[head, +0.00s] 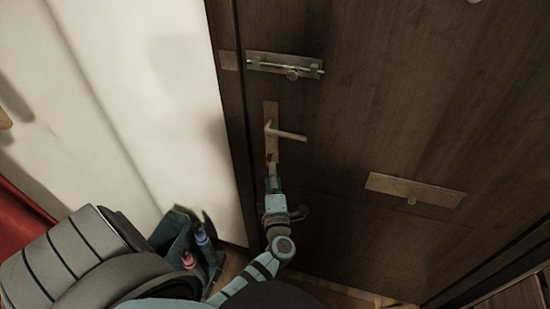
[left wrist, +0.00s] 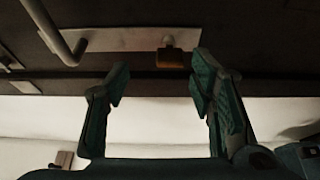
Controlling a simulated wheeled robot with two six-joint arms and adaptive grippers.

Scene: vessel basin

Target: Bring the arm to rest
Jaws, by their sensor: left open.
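My left gripper (head: 273,182) is in front of the dark wooden door, just below the lever handle (head: 285,134) and its tall metal plate (head: 271,115). In the left wrist view the gripper (left wrist: 160,78) is open, its two green fingers apart with nothing between them. A small brass piece (left wrist: 170,57), perhaps a key or lock knob, sits on the plate beyond the fingertips. It also shows in the head view just above the gripper. The lever handle (left wrist: 60,38) is at the upper left of the wrist view. My right gripper is not in view.
A sliding bolt (head: 285,65) is on the door above the handle. A metal plate with a small knob (head: 415,190) is to the right. A dark crate (head: 174,232) with bottles stands on the floor by the white wall (head: 150,90).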

